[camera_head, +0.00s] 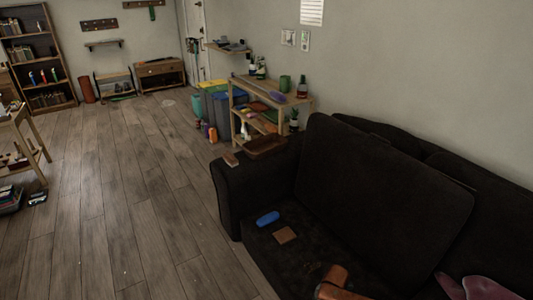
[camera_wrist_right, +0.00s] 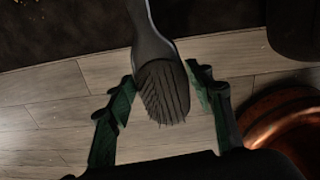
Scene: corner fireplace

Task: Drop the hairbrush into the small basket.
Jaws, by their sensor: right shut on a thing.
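In the right wrist view the hairbrush (camera_wrist_right: 163,88) has a dark grey handle running to the top edge and a head of dark bristles between the green fingers. My right gripper (camera_wrist_right: 160,79) is shut on the hairbrush, with planked floor behind it. Neither gripper shows clearly in the head view, and my left gripper is in no view. I cannot identify the small basket for certain. A brown, shallow, tray-like thing (camera_head: 265,145) shows behind the sofa's left arm.
A black sofa (camera_head: 385,180) fills the right, with a blue object (camera_head: 267,218) and brown square (camera_head: 286,235) on its seat. A pink object (camera_head: 480,288) lies at bottom right. A wooden shelf (camera_head: 270,90) stands by the wall. The floor at left is largely clear.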

